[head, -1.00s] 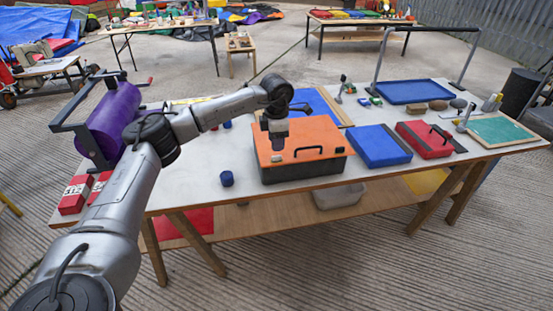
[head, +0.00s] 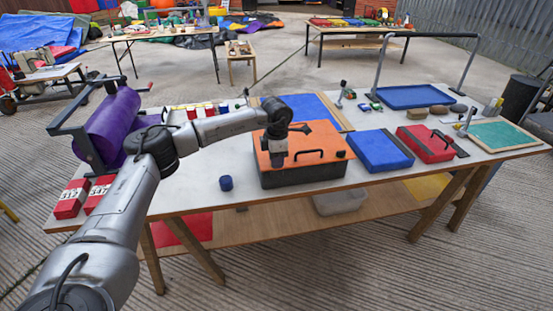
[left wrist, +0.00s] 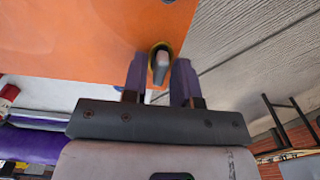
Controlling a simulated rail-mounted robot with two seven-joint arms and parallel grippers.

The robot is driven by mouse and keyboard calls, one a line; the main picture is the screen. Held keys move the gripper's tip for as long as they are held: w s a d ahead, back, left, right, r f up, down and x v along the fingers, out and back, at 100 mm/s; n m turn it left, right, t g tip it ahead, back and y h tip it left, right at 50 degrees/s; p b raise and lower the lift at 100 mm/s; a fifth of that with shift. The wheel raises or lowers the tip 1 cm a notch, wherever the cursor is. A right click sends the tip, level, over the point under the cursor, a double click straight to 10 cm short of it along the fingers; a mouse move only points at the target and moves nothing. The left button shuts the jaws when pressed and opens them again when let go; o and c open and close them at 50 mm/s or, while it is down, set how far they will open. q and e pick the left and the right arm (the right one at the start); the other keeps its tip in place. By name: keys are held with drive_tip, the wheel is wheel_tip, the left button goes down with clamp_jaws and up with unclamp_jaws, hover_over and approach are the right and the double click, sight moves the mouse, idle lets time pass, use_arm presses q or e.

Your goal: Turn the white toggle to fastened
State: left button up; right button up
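The white toggle (left wrist: 162,60) shows in the left wrist view, set in a dark, yellowish-rimmed round opening at the edge of an orange lid (left wrist: 80,35). My left gripper (left wrist: 160,80) has its two fingers apart, with the toggle in line with the gap between them. I cannot tell whether either finger touches it. In the head view the orange lid (head: 325,138) tops a black box (head: 300,178) with a black handle. My left gripper (head: 276,163) points down at the lid's front left part and hides the toggle there. My right gripper is not in view.
The box stands on a long white table (head: 190,210). A dark blue cup (head: 226,183) is left of it, and a blue case (head: 380,150) and a red case (head: 426,143) are to its right. A purple roll (head: 108,125) lies at the left end.

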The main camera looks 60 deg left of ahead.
use_arm(q)
clamp_jaws()
drive_tip(key=shift+r+p, duration=0.2)
drive_tip(key=shift+p, duration=0.3)
drive_tip(key=n+p, duration=1.4)
drive_tip(key=p, duration=0.3)
drive_tip(key=n+p, duration=0.3)
drive_tip(key=shift+f+n+p, duration=0.15)
drive_tip(key=shift+n+p, duration=0.25)
drive_tip(key=shift+p, duration=0.1)
